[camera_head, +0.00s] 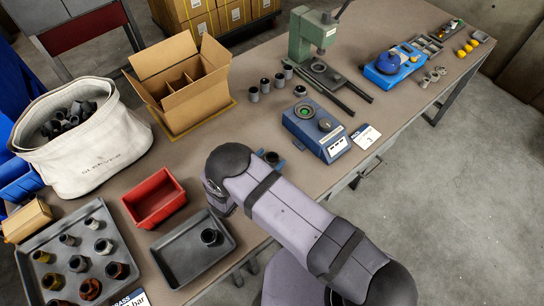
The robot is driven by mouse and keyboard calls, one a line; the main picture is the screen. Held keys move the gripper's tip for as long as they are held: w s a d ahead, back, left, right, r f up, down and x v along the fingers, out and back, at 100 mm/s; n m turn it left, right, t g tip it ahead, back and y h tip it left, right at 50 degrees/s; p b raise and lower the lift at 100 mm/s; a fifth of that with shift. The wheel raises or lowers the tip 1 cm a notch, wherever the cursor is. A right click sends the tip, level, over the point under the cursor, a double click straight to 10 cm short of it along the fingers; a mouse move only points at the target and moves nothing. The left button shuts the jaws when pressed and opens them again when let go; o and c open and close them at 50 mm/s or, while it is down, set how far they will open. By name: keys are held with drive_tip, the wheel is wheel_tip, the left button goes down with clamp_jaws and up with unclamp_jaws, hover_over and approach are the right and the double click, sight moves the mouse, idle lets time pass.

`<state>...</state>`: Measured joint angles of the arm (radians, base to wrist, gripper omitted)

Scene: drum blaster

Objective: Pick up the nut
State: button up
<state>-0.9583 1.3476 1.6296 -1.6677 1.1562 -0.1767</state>
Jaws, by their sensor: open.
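Several nut-like metal parts stand on the large grey tray (35,262) at the lower left, in grey, dark, brassy and rusty tones. They include a grey one (78,263) and a rusty one (90,288). A single dark nut-like part (209,237) sits in the smaller grey tray (178,273). I cannot tell which one is the task's nut. My arm reaches in from the lower right, and its wrist is above the bench just right of the red bin. My gripper's fingers do not show; the wrist hides that area.
An empty red bin (153,198) stands behind the small tray. A canvas bag (95,150) of dark parts and an open cardboard box (185,85) stand at the back left. A blue device (318,130) and green press (305,38) stand beyond my arm. Bare bench lies between box and arm.

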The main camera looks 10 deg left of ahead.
drive_tip(key=c, duration=1.3)
drive_tip(key=shift+r+b, duration=1.2)
drive_tip(key=shift+r, duration=3.8)
drive_tip(key=shift+w, duration=0.15)
